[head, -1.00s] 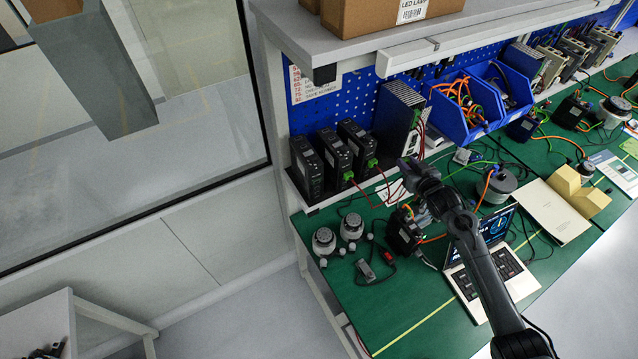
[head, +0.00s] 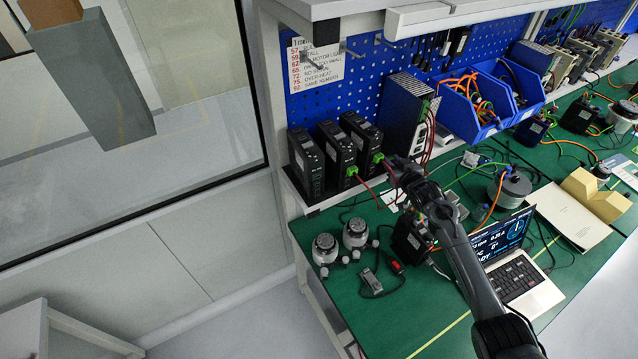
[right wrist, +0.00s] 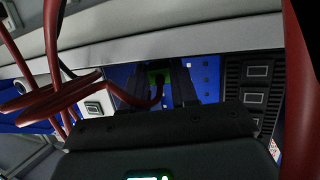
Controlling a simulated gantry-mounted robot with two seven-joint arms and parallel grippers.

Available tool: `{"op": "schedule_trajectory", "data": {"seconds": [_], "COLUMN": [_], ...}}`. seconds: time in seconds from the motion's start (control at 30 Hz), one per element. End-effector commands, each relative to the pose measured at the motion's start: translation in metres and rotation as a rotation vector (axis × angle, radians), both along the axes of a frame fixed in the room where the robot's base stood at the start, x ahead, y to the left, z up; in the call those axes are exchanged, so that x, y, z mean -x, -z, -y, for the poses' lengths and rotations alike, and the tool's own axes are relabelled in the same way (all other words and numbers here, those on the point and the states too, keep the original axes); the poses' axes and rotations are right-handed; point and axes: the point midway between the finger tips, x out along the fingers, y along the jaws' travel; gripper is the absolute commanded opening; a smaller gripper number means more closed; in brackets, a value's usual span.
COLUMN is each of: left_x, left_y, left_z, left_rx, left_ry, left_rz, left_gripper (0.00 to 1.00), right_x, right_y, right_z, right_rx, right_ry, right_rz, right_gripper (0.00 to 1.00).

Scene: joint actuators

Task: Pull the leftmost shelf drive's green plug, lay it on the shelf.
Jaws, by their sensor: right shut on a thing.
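Three black drives stand side by side on the shelf at the left of the head view. The leftmost drive (head: 306,162) shows no green plug that I can make out. The middle drive (head: 336,150) has a green plug (head: 351,171) with a red cable. The right one (head: 361,136) of the three has a green plug (head: 378,157) at its front. My right gripper (head: 388,162) is at this plug, shut on it. The right wrist view shows the green plug (right wrist: 158,75) between the dark fingers, with a red cable. I cannot tell whether it is fully seated. My left gripper is out of view.
A large finned drive (head: 405,115) stands right of the three, with red cables beside my gripper. Blue bins (head: 470,125) are farther right. Two round encoders (head: 325,248), a laptop (head: 520,280) and loose cables lie on the green bench below. The shelf's front edge is narrow.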

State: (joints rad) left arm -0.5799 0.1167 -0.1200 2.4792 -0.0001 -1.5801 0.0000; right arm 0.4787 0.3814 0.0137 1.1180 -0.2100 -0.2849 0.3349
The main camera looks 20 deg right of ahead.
Motion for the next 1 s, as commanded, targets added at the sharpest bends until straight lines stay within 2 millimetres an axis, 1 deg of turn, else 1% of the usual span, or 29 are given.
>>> {"op": "schedule_trajectory", "data": {"seconds": [0.27, 0.3, 0.47, 0.5, 0.8, 1.0], "left_x": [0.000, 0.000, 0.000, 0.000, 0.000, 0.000], "left_y": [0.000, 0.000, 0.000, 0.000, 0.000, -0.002], "left_z": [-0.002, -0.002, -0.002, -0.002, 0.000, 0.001], "left_rx": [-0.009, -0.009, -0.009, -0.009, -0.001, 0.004], "left_ry": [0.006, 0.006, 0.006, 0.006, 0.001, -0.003], "left_rz": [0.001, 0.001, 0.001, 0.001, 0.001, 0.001], "left_gripper": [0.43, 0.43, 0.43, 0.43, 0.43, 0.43], "right_x": [0.000, 0.000, 0.000, 0.000, 0.001, 0.012], "right_y": [0.001, 0.001, 0.001, 0.001, 0.001, -0.002], "right_z": [0.000, 0.000, 0.000, 0.000, 0.000, -0.001], "right_rx": [0.000, 0.000, 0.000, 0.000, 0.000, -0.001], "right_ry": [0.000, 0.000, 0.000, 0.000, 0.000, -0.001], "right_rz": [0.001, 0.001, 0.000, 0.000, 0.000, 0.000], "right_gripper": [0.00, 0.31, 0.56, 0.58, 0.58, 0.58]}}
